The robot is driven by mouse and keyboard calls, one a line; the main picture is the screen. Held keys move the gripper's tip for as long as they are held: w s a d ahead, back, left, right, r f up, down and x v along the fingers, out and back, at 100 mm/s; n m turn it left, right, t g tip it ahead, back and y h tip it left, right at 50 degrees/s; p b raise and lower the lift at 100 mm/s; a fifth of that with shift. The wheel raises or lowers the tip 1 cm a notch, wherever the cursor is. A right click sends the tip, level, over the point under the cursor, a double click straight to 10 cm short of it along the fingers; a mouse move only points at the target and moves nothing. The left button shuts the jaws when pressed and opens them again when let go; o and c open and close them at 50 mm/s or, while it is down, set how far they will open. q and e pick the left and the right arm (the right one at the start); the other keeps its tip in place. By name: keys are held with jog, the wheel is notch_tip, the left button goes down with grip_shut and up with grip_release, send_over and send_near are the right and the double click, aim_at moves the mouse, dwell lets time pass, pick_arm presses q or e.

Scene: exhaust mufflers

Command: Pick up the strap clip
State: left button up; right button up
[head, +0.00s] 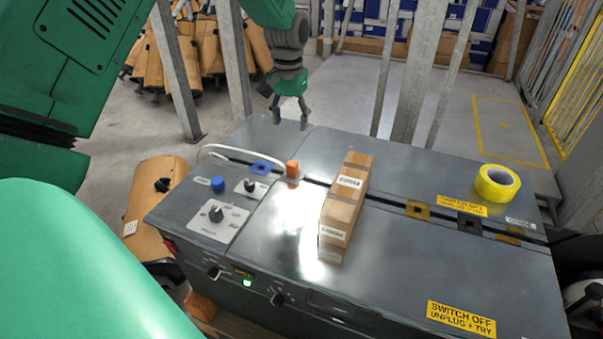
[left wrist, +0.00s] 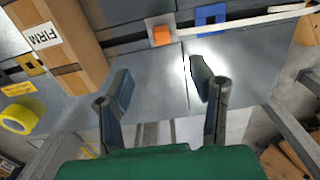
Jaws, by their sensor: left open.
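A small orange block (head: 292,169), which may be the strap clip, stands on the grey machine top at the slot; I cannot tell for sure. In the left wrist view the orange block (left wrist: 162,36) sits on a pale plate, ahead of the fingers. A white strap (head: 228,148) arcs from the left toward the block. My left gripper (head: 290,116) is open and empty, pointing down near the machine's far edge, behind the block and apart from it. Its spread fingers (left wrist: 160,78) show bare machine top between them. My right gripper is not in view.
A long carton (head: 345,205) lies right of the block. A yellow tape roll (head: 496,183) sits at the far right. A blue square piece (head: 261,168), a blue knob (head: 218,184) and dark knobs are left. Metal posts (head: 415,75) rise behind the machine.

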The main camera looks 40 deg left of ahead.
pick_arm(q)
notch_tip(320, 180, down, 4)
jog(key=w+a, duration=0.1)
jog(key=b, duration=0.2)
send_over(291, 162)
jog(key=d, duration=0.2)
notch_tip(291, 162, down, 5)
jog(key=shift+s+a+f, duration=0.1)
jog(key=shift+a+f, duration=0.95)
jog(key=shift+f, duration=0.2)
notch_tip(291, 162, down, 3)
jog(key=shift+a+r+b, duration=0.1)
jog(key=shift+a+b, duration=0.05)
jog(key=shift+b, duration=0.45)
jog(key=shift+d+f, duration=0.25)
jog(key=shift+d+r, duration=0.2)
jog(key=shift+d, duration=0.35)
jog(key=shift+r, duration=0.1)
jog(key=shift+c, duration=0.8)
jog(key=c, duration=0.7)
jog(key=shift+a, duration=0.25)
jog(key=shift+c, duration=1.3)
jog(key=shift+a+f, duration=0.3)
jog(key=shift+a, duration=0.1)
jog(key=shift+d, duration=0.1)
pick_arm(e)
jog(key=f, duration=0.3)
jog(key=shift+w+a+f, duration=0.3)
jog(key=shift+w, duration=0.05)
